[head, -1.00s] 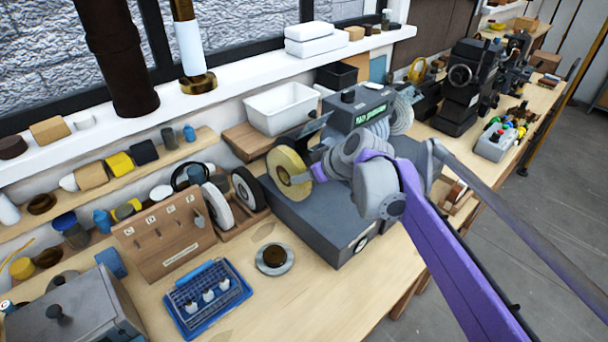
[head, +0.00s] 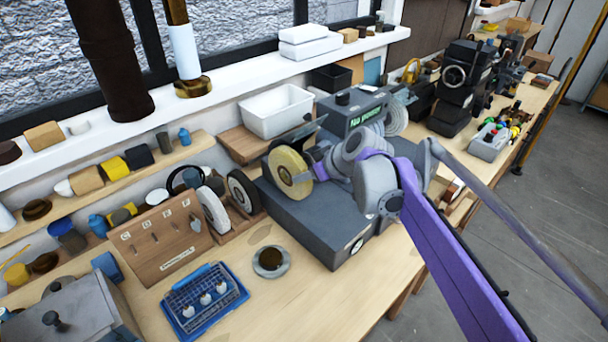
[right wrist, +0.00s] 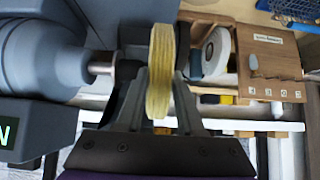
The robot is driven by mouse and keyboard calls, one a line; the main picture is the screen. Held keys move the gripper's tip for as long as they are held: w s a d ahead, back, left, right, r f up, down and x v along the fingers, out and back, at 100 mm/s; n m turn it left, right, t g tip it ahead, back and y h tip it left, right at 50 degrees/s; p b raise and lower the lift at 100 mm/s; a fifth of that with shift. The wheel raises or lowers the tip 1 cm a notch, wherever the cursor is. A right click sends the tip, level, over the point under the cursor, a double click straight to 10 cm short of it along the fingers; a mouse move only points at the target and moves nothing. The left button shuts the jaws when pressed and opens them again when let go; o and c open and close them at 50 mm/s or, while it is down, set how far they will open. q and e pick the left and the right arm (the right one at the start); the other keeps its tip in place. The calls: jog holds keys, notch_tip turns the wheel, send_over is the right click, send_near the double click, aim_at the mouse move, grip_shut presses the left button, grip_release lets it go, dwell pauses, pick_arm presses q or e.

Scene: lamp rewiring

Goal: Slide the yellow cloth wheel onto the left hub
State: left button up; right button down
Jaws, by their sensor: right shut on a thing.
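The yellow cloth wheel (head: 290,172) stands upright at the left end of the grey bench grinder (head: 320,222). My right gripper (head: 306,174) is shut on it; in the right wrist view the wheel (right wrist: 160,72) is edge-on between the fingers (right wrist: 158,108). The left hub's metal shaft (right wrist: 102,63) comes out of the round motor housing (right wrist: 45,58) and points at the wheel, with a dark part between them. Wheel and shaft look roughly in line. I cannot tell whether the shaft enters the wheel's bore. My left gripper is not in view.
A wooden rack with a white wheel (head: 214,209) and a dark-rimmed wheel (head: 243,190) stands just left of the grinder. A tool board (head: 162,240), a blue tray (head: 203,298) and a small round dish (head: 271,261) are nearer. The bench front is clear.

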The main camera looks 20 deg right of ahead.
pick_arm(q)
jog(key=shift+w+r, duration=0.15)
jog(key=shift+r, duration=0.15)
pick_arm(e)
jog(key=shift+w+d+r, duration=0.15)
jog(key=shift+d+r, duration=0.1)
jog(key=shift+r, duration=0.05)
